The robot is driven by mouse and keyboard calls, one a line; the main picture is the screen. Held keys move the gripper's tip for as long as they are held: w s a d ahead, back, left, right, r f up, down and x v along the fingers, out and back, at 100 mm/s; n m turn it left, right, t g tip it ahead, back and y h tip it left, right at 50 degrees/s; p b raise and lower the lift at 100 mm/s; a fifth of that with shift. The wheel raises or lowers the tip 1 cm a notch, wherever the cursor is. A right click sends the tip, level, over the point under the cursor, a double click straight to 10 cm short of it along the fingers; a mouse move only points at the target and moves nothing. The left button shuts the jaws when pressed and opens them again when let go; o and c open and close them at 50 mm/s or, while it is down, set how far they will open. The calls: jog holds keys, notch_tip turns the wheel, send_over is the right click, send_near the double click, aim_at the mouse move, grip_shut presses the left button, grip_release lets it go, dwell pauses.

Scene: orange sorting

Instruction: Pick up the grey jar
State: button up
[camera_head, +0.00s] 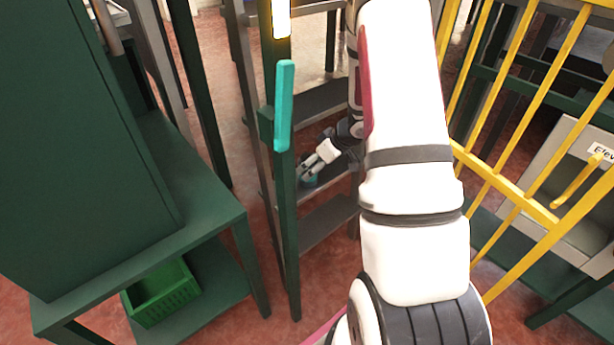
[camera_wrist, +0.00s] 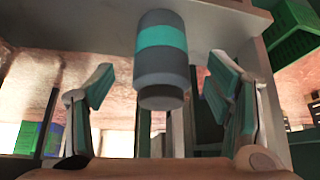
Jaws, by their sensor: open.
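The grey jar (camera_wrist: 161,75) has a teal band around it. In the wrist view it stands out at the top middle against a grey shelf surface (camera_wrist: 95,30). My gripper (camera_wrist: 160,82) is open, with one finger to the left of the jar and one to the right. Gaps show between the jar and both fingers. In the head view my gripper (camera_head: 310,166) reaches into a rack of grey shelves (camera_head: 325,222). A small teal patch, apparently the jar (camera_head: 310,183), shows just below the fingers; the rest of it is hidden.
A dark green post (camera_head: 287,240) with a teal strip (camera_head: 284,105) stands left of my gripper. Yellow bars (camera_head: 510,185) are on the right. A green table (camera_head: 190,215) with a green crate (camera_head: 165,295) beneath it is at left. Shelf boards lie above and below my gripper.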

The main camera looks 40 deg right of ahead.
aim_at(311, 184)
jog(key=shift+s+b+x, duration=0.1)
jog(key=shift+b+x, duration=0.9)
jog(key=shift+x, duration=0.5)
jog(key=shift+s+b+x, duration=0.15)
jog(key=shift+b+x, duration=0.8)
jog(key=shift+x, duration=0.55)
jog(key=shift+f, duration=0.15)
jog(key=c, duration=1.4)
